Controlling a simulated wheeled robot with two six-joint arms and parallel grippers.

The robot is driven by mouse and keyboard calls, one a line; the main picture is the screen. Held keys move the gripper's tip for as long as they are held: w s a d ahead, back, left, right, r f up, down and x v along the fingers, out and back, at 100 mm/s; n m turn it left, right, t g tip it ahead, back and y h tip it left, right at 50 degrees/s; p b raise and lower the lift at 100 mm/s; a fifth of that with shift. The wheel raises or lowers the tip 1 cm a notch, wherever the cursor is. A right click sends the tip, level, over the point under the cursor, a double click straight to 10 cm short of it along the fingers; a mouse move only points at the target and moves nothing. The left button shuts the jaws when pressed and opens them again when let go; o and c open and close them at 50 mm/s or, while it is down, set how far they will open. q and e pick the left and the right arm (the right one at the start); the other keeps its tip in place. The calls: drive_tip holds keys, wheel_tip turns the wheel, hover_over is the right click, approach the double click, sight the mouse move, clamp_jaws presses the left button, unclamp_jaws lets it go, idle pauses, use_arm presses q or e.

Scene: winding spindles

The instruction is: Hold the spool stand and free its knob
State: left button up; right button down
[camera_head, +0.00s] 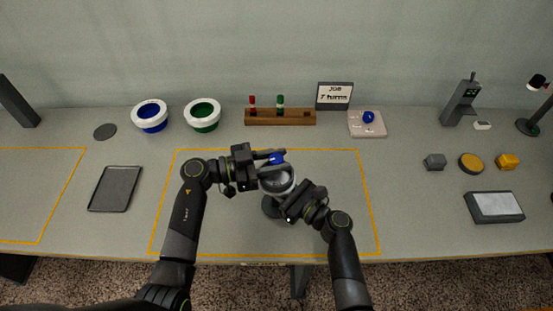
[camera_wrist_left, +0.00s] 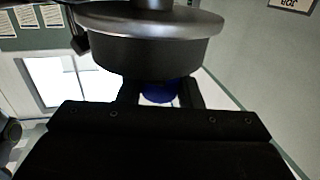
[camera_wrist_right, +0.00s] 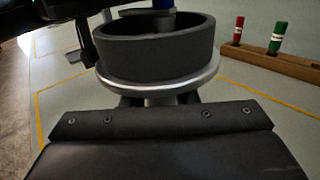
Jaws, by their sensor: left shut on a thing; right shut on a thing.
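The spool stand (camera_head: 270,208) stands upright in the middle of the marked table area, on a dark round base, with a grey drum with a pale metal rim (camera_head: 277,182) on top. Its blue knob (camera_head: 276,158) is above the drum. My left gripper (camera_head: 276,160) comes in from the left and is shut on the knob; the left wrist view shows the blue knob (camera_wrist_left: 160,92) between its fingers. My right gripper (camera_head: 283,199) is shut on the stand below the drum (camera_wrist_right: 158,52). Its fingertips are partly hidden under the drum.
Behind are white-rimmed rounds with blue (camera_head: 150,116) and green (camera_head: 203,115) centres, a wooden rack (camera_head: 280,117), a job sign (camera_head: 335,96) and a pale block with a blue ball (camera_head: 367,124). A dark tray (camera_head: 115,188) lies left. Several small items are right.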

use_arm(q)
drive_tip(key=n+t+y, duration=0.1)
drive_tip(key=n+t, duration=0.2)
drive_tip(key=t, duration=0.1)
drive_tip(key=shift+s+y, duration=0.1)
drive_tip(key=shift+y, duration=0.3)
drive_tip(key=shift+n+t+y, duration=0.7)
drive_tip(key=shift+n+t, duration=0.2)
drive_tip(key=shift+t, duration=0.5)
drive_tip(key=o, duration=1)
drive_tip(key=shift+c, duration=0.2)
drive_tip(key=v, duration=1.2)
